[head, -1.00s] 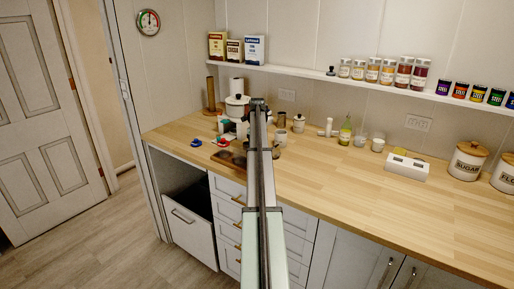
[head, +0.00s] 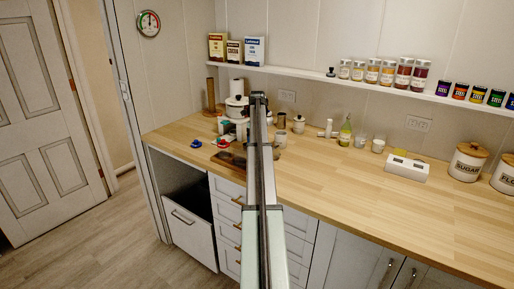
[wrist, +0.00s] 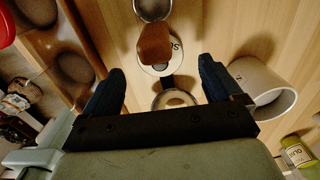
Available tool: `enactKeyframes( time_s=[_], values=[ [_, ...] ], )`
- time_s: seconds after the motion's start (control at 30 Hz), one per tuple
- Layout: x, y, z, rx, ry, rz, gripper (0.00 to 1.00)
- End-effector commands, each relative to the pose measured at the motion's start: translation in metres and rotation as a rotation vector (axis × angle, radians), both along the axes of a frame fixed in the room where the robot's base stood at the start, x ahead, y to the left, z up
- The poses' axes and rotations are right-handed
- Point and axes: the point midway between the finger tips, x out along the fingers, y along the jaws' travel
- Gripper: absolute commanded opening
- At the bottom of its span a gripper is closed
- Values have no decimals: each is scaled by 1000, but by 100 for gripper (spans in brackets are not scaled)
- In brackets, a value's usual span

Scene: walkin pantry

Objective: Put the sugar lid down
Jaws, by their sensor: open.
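In the wrist view my gripper (wrist: 162,82) is open, its two dark fingers spread wide with nothing held between them. Just beyond the fingertips is a white round piece (wrist: 161,70) with dark letters that seem to begin "SU". A brown rounded part (wrist: 154,43) covers its middle; I cannot tell whether this is the sugar lid or a whole small pot. A round metal-rimmed piece (wrist: 175,99) with a tan centre lies between the fingers, lower down. In the head view my arm hides the spot below my gripper (head: 259,96). A large sugar canister (head: 467,163) stands with its wooden lid on.
A white hollow cylinder (wrist: 266,90) stands close to the right finger, and a metal cup (wrist: 153,8) is above. A brown wooden tray (wrist: 65,60) lies left. An oil bottle (head: 346,133) stands at the back. The countertop (head: 400,215) is clear at front right.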

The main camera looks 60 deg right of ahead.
Motion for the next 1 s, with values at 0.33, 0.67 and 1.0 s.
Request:
enactKeyframes(
  time_s=[0.33,0.67,1.0],
  values=[
    [1,-1,62,-1,-1,0,92],
    [0,0,85,0,0,0,92],
    [0,0,85,0,0,0,92]
  ],
)
